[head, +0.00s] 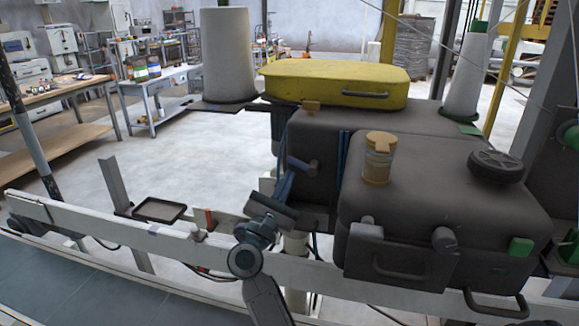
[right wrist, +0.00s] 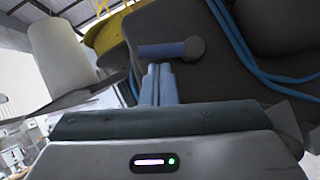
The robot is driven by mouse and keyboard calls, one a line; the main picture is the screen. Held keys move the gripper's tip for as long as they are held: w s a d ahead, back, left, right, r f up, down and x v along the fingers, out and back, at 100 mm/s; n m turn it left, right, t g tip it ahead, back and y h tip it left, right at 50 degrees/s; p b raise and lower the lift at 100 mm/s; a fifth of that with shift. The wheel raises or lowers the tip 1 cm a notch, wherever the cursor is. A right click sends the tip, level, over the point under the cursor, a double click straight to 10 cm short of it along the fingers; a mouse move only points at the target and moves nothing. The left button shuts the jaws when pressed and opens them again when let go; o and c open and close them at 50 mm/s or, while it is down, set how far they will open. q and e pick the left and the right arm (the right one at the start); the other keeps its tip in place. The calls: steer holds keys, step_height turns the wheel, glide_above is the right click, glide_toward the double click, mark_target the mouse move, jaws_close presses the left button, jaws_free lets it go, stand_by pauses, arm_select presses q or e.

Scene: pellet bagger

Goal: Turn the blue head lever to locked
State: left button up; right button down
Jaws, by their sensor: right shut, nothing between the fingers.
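The blue head lever (right wrist: 163,50) shows in the right wrist view as a short blue bar with a dark round hub at its right end, lying nearly level across the picture. In the head view the lever (head: 299,164) sits on the side of the dark machine head, left of the front housing. My right gripper (right wrist: 158,68) is shut and empty, with its fingertips just below the bar. I cannot tell whether they touch it. In the head view the right gripper (head: 287,178) is beside the lever and partly covers that area. My left gripper is not in view.
The dark machine (head: 440,190) fills the right, with a yellow cover (head: 335,82) on top and an amber-capped jar (head: 378,160) in front. Blue hoses (right wrist: 235,50) run right of the lever. A pale rail (head: 120,222) crosses below. Open floor lies at left.

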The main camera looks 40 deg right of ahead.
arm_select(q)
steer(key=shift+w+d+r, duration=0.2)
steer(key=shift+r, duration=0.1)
arm_select(e)
steer(key=shift+w+d+r, duration=0.15)
steer(key=shift+d+r, duration=0.05)
steer(key=shift+d, duration=0.15)
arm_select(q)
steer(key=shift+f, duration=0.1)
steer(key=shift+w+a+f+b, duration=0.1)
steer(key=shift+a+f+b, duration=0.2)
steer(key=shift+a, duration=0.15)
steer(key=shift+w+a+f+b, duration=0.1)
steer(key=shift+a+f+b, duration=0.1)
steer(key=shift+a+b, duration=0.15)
arm_select(e)
steer(key=shift+r+m+g, duration=0.15)
steer(key=shift+m+g, duration=0.25)
steer(key=shift+m, duration=0.4)
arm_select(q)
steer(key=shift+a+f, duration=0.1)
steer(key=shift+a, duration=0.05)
